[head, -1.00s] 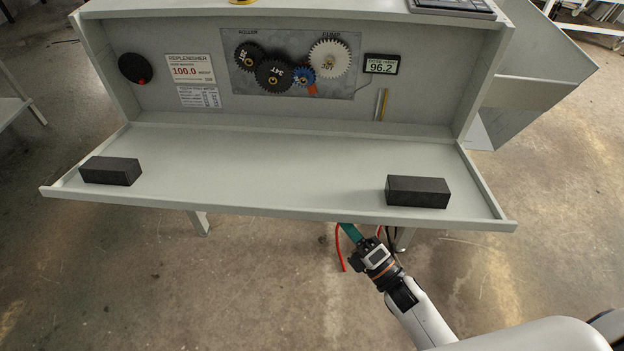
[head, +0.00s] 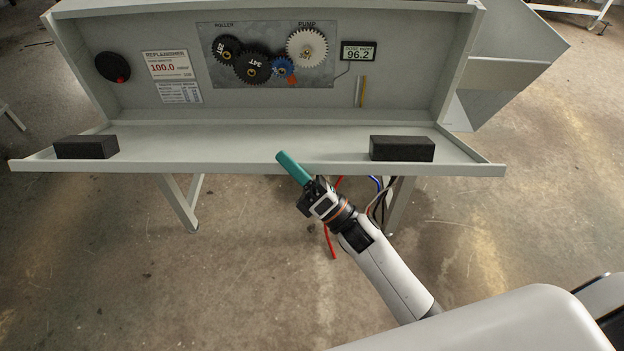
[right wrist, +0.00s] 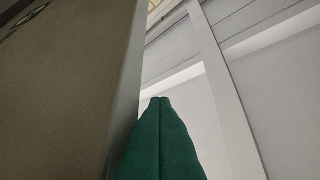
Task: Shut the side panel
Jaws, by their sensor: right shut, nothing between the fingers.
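The side panel (head: 220,145) is a long pale grey flap hinged along the bottom of the machine's open bay. It is partly raised, its front lip tilted up, and the bay above it is open. My right gripper (head: 283,158) has teal fingers and is shut with nothing between them. Its fingertips overlap the panel's front lip from the near side, right of the middle; whether they touch it I cannot tell. In the right wrist view the shut fingers (right wrist: 160,104) point up beside a large grey-brown surface on the left. My left gripper is not in view.
Two black blocks, left (head: 87,147) and right (head: 402,148), are on the panel's inner face. Several gears (head: 252,68) are on the bay's back wall. Red and blue hoses (head: 328,240) hang below the bay near my right arm. The floor in front is clear.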

